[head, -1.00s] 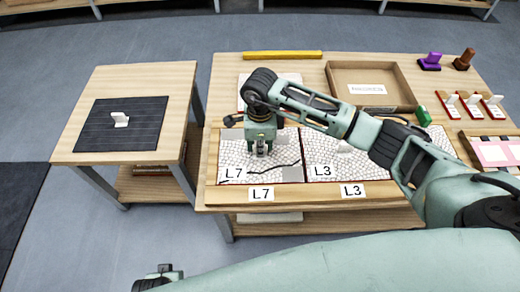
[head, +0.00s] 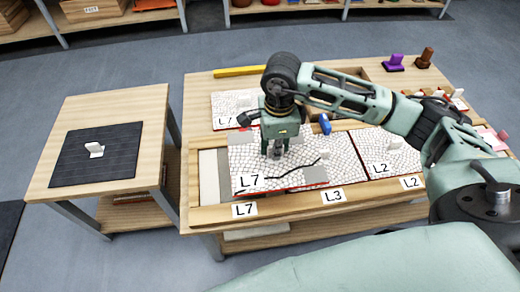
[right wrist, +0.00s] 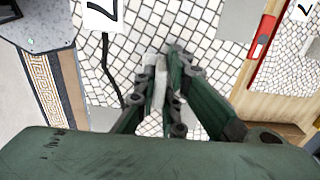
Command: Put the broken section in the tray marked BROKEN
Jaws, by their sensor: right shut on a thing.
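The cracked mosaic section (head: 250,158) carries an L7 label and a dark crack line. It overlaps the L7 and L3 places of the wooden frame, and its red edge shows at the front. My right gripper (head: 272,153) is shut on its pale handle, which also shows between the fingers in the right wrist view (right wrist: 155,85). The crack (right wrist: 107,70) lies left of the fingers there. A brown tray (head: 350,73) stands at the back, mostly hidden by my right arm, and its marking is not visible. My left gripper is out of view.
Bare grey space (head: 208,175) shows at the frame's left end. An L2 section (head: 388,160) lies at right, and another L7 panel (head: 240,102) lies behind. A blue object (head: 325,124) is behind the frame. The left table holds a dark mat (head: 75,165) with a white piece.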

